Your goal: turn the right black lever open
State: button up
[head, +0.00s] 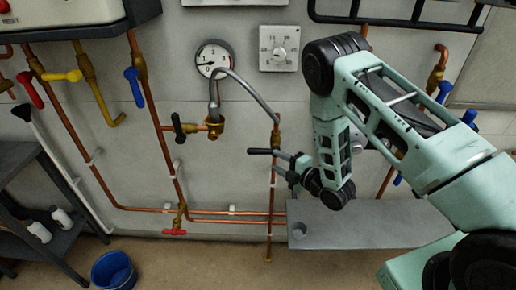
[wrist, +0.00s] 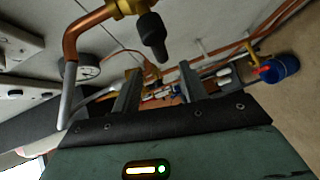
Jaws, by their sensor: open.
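The right black lever (head: 264,151) points left from the vertical copper pipe at the middle of the wall in the head view. In the wrist view a black lever (wrist: 152,38) hangs from a brass valve (wrist: 125,7) near the top edge, likely the same one. My gripper (head: 286,166) is close to the lever's right end in the head view; I cannot tell whether they touch. In the wrist view my gripper (wrist: 160,92) has its two grey fingers apart, with no object clearly held between them. The lever shows beyond the fingertips, above the gap.
Another black lever (head: 178,126) is on the left brass valve, joined by a grey hose (head: 250,88). A gauge (head: 213,58) and a grey dial box (head: 279,48) are above. A grey shelf (head: 365,224) lies below my arm. A blue bucket (head: 113,271) stands on the floor.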

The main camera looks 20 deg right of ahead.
aim_at(262, 154)
jog(key=p+x, duration=0.2)
jog(key=x, duration=0.8)
jog(key=shift+w, duration=0.1)
grip_shut()
